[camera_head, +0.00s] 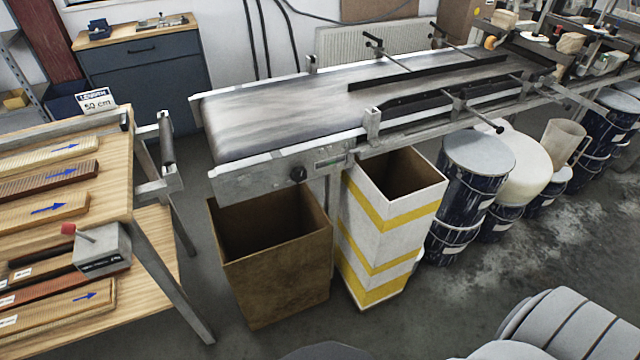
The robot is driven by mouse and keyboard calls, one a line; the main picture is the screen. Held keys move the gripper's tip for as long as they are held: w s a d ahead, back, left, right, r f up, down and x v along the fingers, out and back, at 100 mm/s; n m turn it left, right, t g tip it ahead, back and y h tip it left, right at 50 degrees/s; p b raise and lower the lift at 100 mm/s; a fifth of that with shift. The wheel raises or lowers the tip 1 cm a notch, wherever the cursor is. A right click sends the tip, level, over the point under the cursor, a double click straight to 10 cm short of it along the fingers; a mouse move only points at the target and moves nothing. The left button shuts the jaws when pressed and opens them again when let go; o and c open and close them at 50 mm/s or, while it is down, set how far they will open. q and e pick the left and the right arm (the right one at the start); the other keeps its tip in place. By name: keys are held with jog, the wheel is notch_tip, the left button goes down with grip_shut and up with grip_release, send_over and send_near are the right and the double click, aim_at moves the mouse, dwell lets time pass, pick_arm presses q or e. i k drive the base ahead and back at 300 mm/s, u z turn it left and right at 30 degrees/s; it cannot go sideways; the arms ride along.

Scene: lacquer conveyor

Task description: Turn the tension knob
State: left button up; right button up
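A small round black knob (298,174) sits on the near side face of the conveyor frame (250,184), close to its left end. It stands above the rim of an open brown bin. A small gauge-like plate (329,161) is on the frame just right of the knob. The knob's turn angle is too small to tell. Neither of my grippers is in view. Grey rounded parts at the bottom right look like my own arm, with no fingers showing. Nothing touches the knob.
The brown bin (278,290) and a white-yellow striped bin (393,225) stand under the conveyor. Blue drums (468,195) stand further right. A wooden table (112,185) with slats and a red-knobbed lever box (102,249) is at left. Open floor lies in front.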

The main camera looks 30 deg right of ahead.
aim_at(298, 175)
jog(key=z, duration=0.5)
jog(key=k, duration=1.15)
jog(key=z, duration=1.25)
jog(key=i, duration=0.7)
jog(key=z, duration=0.7)
jog(key=i, duration=0.95)
jog(key=u, duration=1)
jog(key=i, duration=0.55)
jog(key=u, duration=0.65)
